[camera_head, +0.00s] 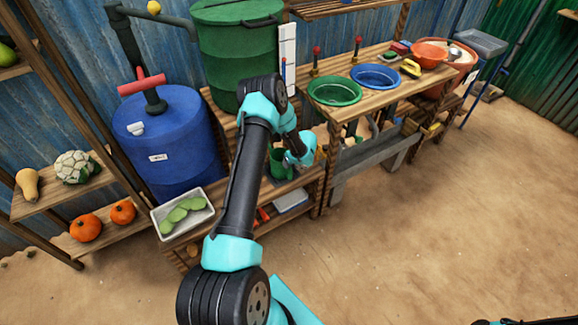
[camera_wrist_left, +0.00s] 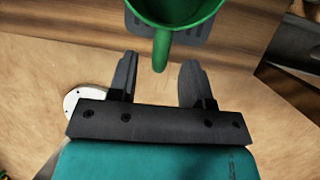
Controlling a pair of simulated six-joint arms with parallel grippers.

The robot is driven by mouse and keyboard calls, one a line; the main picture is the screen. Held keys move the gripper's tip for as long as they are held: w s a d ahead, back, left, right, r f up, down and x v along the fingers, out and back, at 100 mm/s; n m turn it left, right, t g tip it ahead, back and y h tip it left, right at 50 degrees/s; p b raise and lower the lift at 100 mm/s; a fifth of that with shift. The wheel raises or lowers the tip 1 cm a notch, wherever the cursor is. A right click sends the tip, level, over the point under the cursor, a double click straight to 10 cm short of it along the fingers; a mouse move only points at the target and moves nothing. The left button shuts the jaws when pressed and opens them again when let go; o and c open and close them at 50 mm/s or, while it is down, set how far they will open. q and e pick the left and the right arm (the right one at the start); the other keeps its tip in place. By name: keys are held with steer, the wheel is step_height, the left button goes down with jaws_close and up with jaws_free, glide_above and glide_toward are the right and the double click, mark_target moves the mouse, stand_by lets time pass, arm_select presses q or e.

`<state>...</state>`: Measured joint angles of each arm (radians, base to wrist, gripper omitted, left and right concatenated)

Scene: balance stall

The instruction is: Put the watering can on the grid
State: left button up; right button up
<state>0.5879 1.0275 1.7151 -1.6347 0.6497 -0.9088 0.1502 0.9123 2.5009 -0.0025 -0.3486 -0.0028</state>
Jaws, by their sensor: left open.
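The green watering can (camera_wrist_left: 180,12) is at the top of the left wrist view, partly cut off. Its handle (camera_wrist_left: 161,50) points toward my left gripper (camera_wrist_left: 159,68). The gripper is open, with its fingers apart on either side of the handle's end and not closed on it. A dark grey slatted piece, which looks like the grid (camera_wrist_left: 197,36), shows beneath the can; whether the can rests on it is unclear. In the head view the can (camera_head: 276,164) stands on the low wooden bench, partly hidden by my left arm. My right gripper is not in view.
A blue barrel (camera_head: 165,150) and a white tray of green slices (camera_head: 161,228) are left of the can. A green barrel (camera_head: 235,45) stands behind. The right-hand bench holds a green basin (camera_head: 334,91) and a blue basin (camera_head: 376,76). The sandy floor in front is clear.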

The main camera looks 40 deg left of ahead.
arm_select(q)
steer(key=v, duration=0.8)
steer(key=shift+r, duration=0.15)
steer(key=shift+d, duration=0.1)
steer(key=s+d+f+n+h, duration=0.2)
steer(key=s+d+n+h, duration=0.25)
steer(key=d, duration=0.65)
steer(key=s+d+f+n+h, duration=0.25)
steer(key=s+d+n, duration=0.2)
steer(key=d, duration=0.55)
steer(key=s+d+r+n+t+h, duration=0.1)
steer(key=s+d+r+n, duration=0.1)
steer(key=s+d+n, duration=1)
steer(key=shift+s+d+r+n+h, duration=0.35)
steer(key=shift+s+n, duration=0.15)
steer(key=shift+n, duration=0.4)
steer(key=shift+a, duration=0.1)
